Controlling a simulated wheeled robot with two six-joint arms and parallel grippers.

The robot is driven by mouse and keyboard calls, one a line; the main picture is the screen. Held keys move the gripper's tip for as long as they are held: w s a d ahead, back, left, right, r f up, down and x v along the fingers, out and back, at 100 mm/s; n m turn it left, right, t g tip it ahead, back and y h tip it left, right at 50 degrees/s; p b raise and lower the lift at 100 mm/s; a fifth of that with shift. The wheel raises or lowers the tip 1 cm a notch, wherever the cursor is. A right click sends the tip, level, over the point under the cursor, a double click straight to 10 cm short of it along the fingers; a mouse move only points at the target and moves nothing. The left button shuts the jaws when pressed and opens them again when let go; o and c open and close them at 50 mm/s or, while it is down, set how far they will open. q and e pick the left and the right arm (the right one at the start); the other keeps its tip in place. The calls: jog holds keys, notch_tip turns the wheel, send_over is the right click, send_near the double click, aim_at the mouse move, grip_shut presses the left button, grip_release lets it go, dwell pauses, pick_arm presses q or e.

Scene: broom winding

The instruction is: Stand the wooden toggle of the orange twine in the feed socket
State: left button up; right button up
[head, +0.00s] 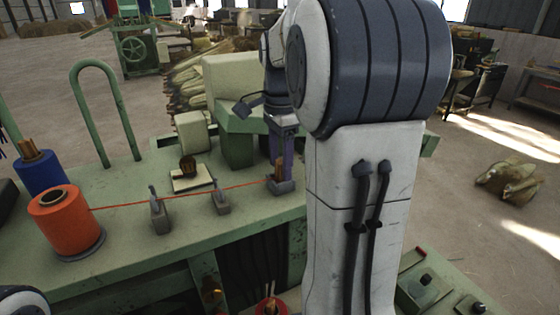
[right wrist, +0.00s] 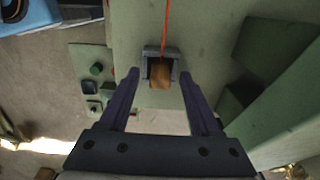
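The wooden toggle (head: 279,170) stands upright in the grey feed socket (head: 283,187) near the bench's front edge. The right wrist view shows the toggle (right wrist: 160,74) inside the socket (right wrist: 151,51), with the orange twine (right wrist: 166,25) running from it. The twine (head: 120,205) leads back to the orange spool (head: 66,226). My right gripper (head: 283,150) is just above the socket; in the right wrist view its fingers (right wrist: 160,80) are apart, one on each side of the toggle, with gaps. My left gripper is out of view.
Two grey guides (head: 160,213) (head: 221,199) stand under the twine. A blue spool (head: 40,172) stands behind the orange one. A green hoop (head: 98,112) rises at the left. A small block with a dark knob (head: 189,174) lies behind the twine.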

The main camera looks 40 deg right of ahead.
notch_tip(320, 180, up, 10)
jog(key=shift+r, duration=0.25)
dwell(0.4)
jog(key=shift+a, duration=0.1)
